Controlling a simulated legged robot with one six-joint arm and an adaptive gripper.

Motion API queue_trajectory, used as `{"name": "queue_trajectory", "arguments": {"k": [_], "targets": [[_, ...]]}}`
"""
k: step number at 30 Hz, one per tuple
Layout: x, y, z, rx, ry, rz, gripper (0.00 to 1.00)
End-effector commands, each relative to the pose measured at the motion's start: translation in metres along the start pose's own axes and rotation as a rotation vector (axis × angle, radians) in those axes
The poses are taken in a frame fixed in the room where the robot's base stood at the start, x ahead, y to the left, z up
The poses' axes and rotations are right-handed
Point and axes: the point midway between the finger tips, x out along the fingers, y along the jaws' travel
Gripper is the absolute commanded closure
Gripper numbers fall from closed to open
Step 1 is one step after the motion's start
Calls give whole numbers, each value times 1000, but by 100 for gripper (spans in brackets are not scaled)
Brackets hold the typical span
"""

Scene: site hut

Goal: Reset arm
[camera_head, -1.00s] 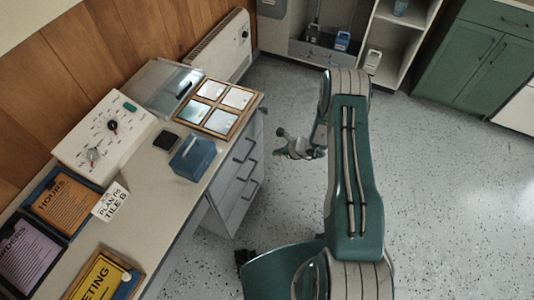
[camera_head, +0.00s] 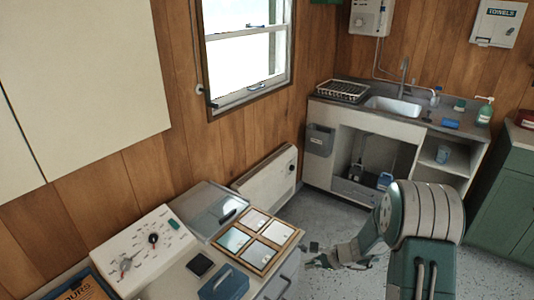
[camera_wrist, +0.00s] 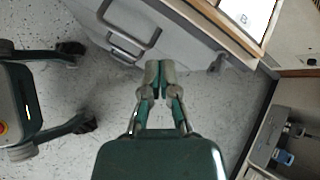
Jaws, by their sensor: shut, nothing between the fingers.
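My gripper (camera_wrist: 160,72) points down toward the speckled floor in the wrist view. Its two fingers are together and nothing is between them. In the head view my gripper (camera_head: 312,254) shows at the end of my green and grey arm, close to the right side of the counter with drawers. It is apart from the framed set of tiles (camera_head: 276,254) on the counter. The drawer fronts and a handle (camera_wrist: 128,42) lie just beyond the fingers in the wrist view.
The counter holds a white dial panel (camera_head: 143,250), a clear-lidded box (camera_head: 212,207) and a blue bin (camera_head: 224,285). A white heater (camera_head: 266,180) stands by the wall. A sink unit (camera_head: 393,107) is at the back. Speckled floor (camera_head: 318,214) lies open between.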

Motion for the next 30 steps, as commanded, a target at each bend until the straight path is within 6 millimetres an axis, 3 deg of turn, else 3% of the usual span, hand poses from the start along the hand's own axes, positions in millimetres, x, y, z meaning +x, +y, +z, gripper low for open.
{"name": "queue_trajectory", "arguments": {"k": [1,6,15,21,30], "targets": [[-14,-3,18,-70,5,11,100],[-55,0,68,-290,30,63,100],[-124,26,140,-666,110,156,100],[-167,53,175,-905,187,219,100],[-228,102,207,-1239,344,313,100]]}}
